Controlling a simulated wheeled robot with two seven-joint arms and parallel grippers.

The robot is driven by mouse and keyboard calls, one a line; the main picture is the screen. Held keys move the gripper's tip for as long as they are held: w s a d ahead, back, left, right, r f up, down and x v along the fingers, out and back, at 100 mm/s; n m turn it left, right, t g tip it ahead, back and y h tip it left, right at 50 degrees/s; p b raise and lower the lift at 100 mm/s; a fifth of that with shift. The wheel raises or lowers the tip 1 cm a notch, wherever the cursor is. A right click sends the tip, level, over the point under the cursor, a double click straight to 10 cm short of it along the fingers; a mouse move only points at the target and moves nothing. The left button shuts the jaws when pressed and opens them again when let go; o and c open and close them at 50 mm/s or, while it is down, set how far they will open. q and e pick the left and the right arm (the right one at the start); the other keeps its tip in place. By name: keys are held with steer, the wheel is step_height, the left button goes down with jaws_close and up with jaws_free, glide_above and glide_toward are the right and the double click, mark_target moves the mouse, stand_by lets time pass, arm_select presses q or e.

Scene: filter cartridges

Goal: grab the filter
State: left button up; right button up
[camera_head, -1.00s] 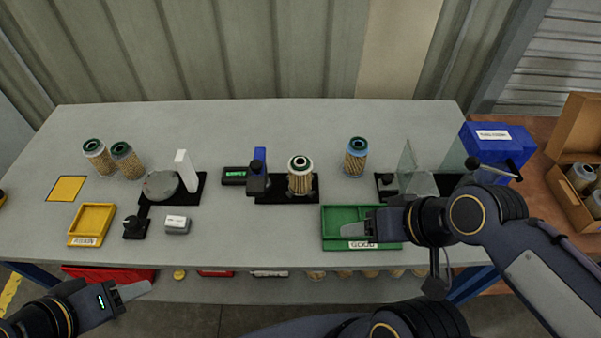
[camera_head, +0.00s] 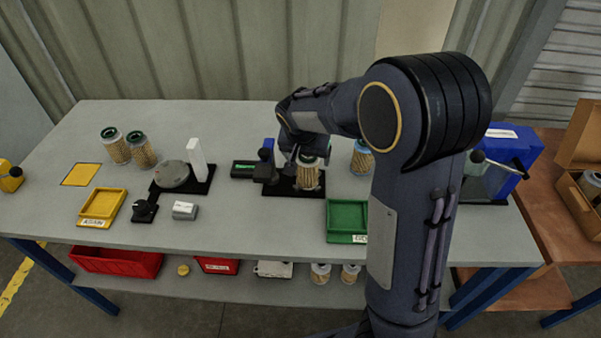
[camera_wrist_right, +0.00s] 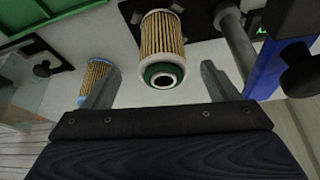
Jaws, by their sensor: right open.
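A filter with pleated tan sides (camera_head: 308,176) stands on a black fixture plate (camera_head: 282,188) in the middle of the table. My right gripper (camera_head: 298,156) is at its top, and the arm hides part of it. In the right wrist view the same filter (camera_wrist_right: 162,36) shows its dark green and white end cap towards me. The open fingers of the right gripper (camera_wrist_right: 160,78) lie on either side of that cap, with visible gaps. A blue-capped filter (camera_head: 362,158) stands to the right, partly behind my arm. My left gripper is out of view.
Two green-capped filters (camera_head: 128,148) stand at the back left. A blue-and-black post device (camera_head: 266,165) is close beside the fixture filter. A green tray (camera_head: 347,203) lies in front, a yellow tray (camera_head: 101,205) to the left.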

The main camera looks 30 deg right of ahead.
mark_target(307, 173)
steer(key=x, duration=0.4)
steer(key=p+x, duration=0.1)
steer(key=x, duration=0.2)
steer(key=shift+w+r, duration=0.2)
steer(key=shift+w, duration=0.1)
steer(key=c, duration=1.1)
steer(key=shift+r, duration=0.1)
